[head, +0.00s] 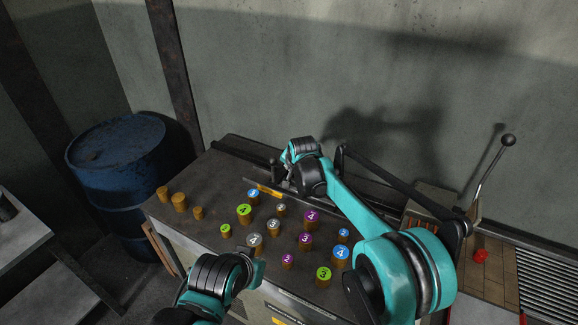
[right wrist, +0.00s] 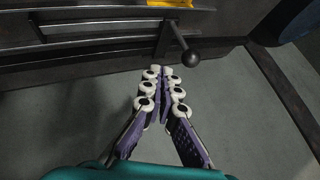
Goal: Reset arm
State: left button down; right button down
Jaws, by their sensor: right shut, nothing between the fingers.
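My right arm reaches in from the lower right in the head view, and its wrist end hangs over the back part of the table. Its fingers are hard to make out there. In the right wrist view my right gripper (right wrist: 161,74) is shut with nothing between its purple, white-tipped fingers. The fingertips are just short of a dark metal ledge (right wrist: 95,65) and a black ball-ended lever (right wrist: 188,58). They look clear of both.
Several brass cylinders with numbered coloured tops, such as a green one (head: 244,210), stand on the dark table (head: 215,165). Plain ones (head: 179,202) stand at its left end. A blue barrel (head: 118,165) is at left. A lever (head: 490,170) and red button (head: 480,256) are at right.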

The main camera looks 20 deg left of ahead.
jog(key=s+d+r+n+h+b, duration=0.1)
jog(key=s+d+r+b, duration=0.15)
jog(key=s+d, duration=0.75)
jog(key=s+d+r+n+h+b, duration=0.1)
jog(key=s+d+r+b, duration=0.15)
jog(key=s+d, duration=0.75)
jog(key=s+d+f+b, duration=0.1)
jog(key=s+d+f, duration=0.4)
jog(key=s+d, duration=0.3)
jog(key=s+d+f+n+h+b, duration=0.1)
jog(key=s+d+f+b, duration=0.1)
jog(key=s+d+f, duration=0.4)
jog(key=s+d, duration=0.3)
jog(key=shift+s+d+f+h, duration=0.2)
jog(key=shift+s+f+h, duration=0.05)
jog(key=shift+s+h, duration=0.1)
jog(key=shift+r, duration=0.1)
